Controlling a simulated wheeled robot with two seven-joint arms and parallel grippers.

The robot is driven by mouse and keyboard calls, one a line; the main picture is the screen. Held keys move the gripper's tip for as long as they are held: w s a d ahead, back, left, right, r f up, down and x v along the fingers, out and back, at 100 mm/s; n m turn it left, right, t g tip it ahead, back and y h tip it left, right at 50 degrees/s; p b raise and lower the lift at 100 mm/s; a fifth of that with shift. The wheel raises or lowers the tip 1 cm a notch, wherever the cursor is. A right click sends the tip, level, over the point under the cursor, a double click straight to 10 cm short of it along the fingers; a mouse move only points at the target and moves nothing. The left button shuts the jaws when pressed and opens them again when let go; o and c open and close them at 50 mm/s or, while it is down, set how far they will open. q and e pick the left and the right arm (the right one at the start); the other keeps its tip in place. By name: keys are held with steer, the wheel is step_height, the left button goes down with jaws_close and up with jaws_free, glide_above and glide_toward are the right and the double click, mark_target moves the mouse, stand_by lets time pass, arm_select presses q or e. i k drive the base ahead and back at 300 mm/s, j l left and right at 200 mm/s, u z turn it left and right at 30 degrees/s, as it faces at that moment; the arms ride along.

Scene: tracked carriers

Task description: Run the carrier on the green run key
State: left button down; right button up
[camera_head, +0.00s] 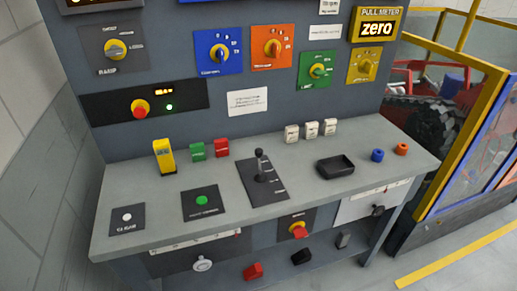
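A green round button (203,200) sits on a black plate on the left part of the grey desk; its small label is unreadable. A small green block (198,151) stands farther back, between a yellow block (164,157) and a red block (221,148). I cannot tell which green item is the run key. A carrier (427,118) with a dark track and red parts shows partly at the right, behind a yellow-framed barrier. A black lever (260,166) stands upright on its plate mid-desk. Neither of my grippers is in view.
The wall panel holds several coloured dials, a red stop button (140,108), a lit green lamp (169,107) and a pull meter (377,28) reading "zero". A black tray (335,168), blue ring (377,155) and orange ring (401,149) sit right. The desk's front strip is mostly clear.

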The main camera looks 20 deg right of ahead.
mark_target(201, 200)
steer(key=i+l+u, duration=0.2)
steer(key=l+u, duration=0.15)
steer(key=l, duration=0.65)
steer(key=l+u, duration=0.4)
steer(key=l, duration=0.6)
steer(key=i, duration=0.05)
